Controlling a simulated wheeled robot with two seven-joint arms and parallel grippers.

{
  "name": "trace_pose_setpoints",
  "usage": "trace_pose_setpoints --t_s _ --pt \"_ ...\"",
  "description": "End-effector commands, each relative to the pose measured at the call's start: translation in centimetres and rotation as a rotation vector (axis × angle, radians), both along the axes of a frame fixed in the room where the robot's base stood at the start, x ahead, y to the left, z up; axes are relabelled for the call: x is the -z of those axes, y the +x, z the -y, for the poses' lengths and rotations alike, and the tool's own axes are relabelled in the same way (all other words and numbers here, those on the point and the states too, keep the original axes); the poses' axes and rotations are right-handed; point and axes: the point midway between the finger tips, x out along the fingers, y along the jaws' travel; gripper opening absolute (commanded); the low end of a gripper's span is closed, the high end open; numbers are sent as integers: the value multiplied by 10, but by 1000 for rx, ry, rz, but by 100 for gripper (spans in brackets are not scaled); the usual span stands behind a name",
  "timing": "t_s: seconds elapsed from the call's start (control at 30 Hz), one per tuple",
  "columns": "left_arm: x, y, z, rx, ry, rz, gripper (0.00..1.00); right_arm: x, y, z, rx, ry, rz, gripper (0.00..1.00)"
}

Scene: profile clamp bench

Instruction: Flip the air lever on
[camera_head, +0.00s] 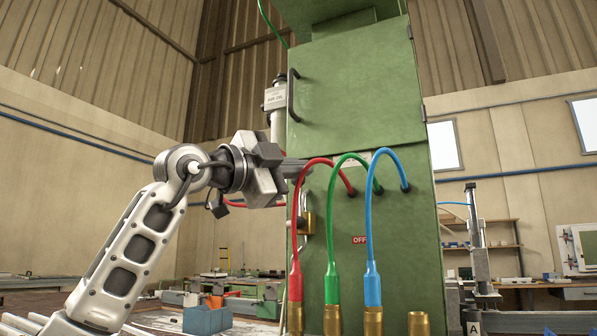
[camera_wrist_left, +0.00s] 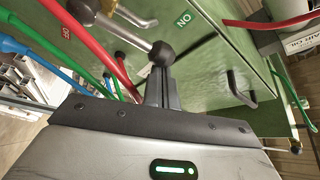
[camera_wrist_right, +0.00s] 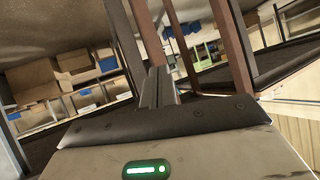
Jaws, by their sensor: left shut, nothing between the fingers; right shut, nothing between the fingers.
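The air lever is a thin rod with a black ball knob (camera_wrist_left: 162,53), in the left wrist view. A red OFF label (camera_wrist_left: 66,32) and a green ON label (camera_wrist_left: 183,18) lie on either side of it; the OFF label also shows in the head view (camera_head: 360,239). My left gripper (camera_head: 297,167) is at the cabinet front, its shut fingers (camera_wrist_left: 161,85) right by the knob; I cannot tell whether they touch. In the head view the knob is not clearly visible. My right gripper (camera_wrist_right: 157,86) is shut and empty, away from the cabinet.
Red (camera_head: 296,230), green (camera_head: 331,230) and blue (camera_head: 370,220) hoses arch out from the green cabinet (camera_head: 350,95) beside my left gripper.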

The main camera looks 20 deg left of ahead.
Motion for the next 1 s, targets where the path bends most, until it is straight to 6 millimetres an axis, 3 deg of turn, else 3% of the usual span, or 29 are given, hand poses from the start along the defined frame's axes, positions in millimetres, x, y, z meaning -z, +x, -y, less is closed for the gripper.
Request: trace_pose_setpoints --t_s 0.37,0.6,0.83,1.0 --pt "-2 -1 4 2 2 1 0 -4 1 1 7 3 9 0" --pt "-18 -7 42 11 3 3 0 -10 1 3 14 4 18 0" --pt "-3 -52 9 3 1 3 0 22 -3 -1 2 9 -36 0" --pt "1 -76 -6 4 1 3 0 34 3 -6 -12 12 -56 0"
